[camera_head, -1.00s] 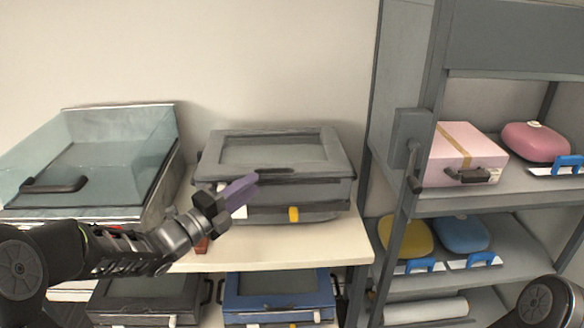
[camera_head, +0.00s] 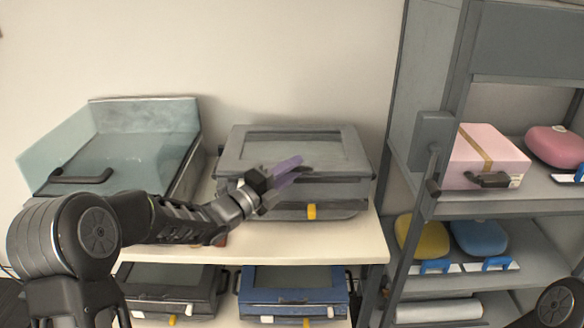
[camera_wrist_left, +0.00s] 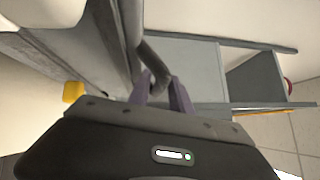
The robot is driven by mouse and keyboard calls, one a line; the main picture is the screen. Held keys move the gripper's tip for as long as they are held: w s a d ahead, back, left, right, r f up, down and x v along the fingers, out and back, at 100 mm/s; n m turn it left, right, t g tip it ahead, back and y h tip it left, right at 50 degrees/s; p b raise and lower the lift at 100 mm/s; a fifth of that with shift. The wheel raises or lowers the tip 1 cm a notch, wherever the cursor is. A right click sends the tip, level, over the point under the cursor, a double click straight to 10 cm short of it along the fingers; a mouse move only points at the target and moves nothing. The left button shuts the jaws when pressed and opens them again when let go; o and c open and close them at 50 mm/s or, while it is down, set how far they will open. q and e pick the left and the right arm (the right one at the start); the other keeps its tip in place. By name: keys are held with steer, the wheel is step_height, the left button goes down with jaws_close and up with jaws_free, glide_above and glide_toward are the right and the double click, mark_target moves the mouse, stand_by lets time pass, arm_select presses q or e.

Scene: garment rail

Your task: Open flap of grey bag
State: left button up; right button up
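The grey bag (camera_head: 330,190) lies on the cream table top, its lid panel flat and closed. A yellow tag (camera_head: 311,211) hangs at its front; a yellow piece also shows in the left wrist view (camera_wrist_left: 73,92). My left gripper (camera_head: 286,170) is at the bag's upper front left, its purple fingers pointing right over the front edge. In the left wrist view the fingers (camera_wrist_left: 160,88) stand apart, with a dark curved handle (camera_wrist_left: 152,55) reaching between them. Whether they touch it I cannot tell. My right gripper is out of view.
A clear-sided case (camera_head: 120,165) stands left of the bag. A black case (camera_head: 170,285) and a blue case (camera_head: 292,287) sit on the shelf below. A grey rack at right holds a pink box (camera_head: 470,150), and yellow (camera_head: 420,235) and blue (camera_head: 478,236) pouches.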

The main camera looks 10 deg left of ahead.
arm_select(q)
steer(key=shift+c, duration=0.4)
jaws_close()
stand_by(0.9)
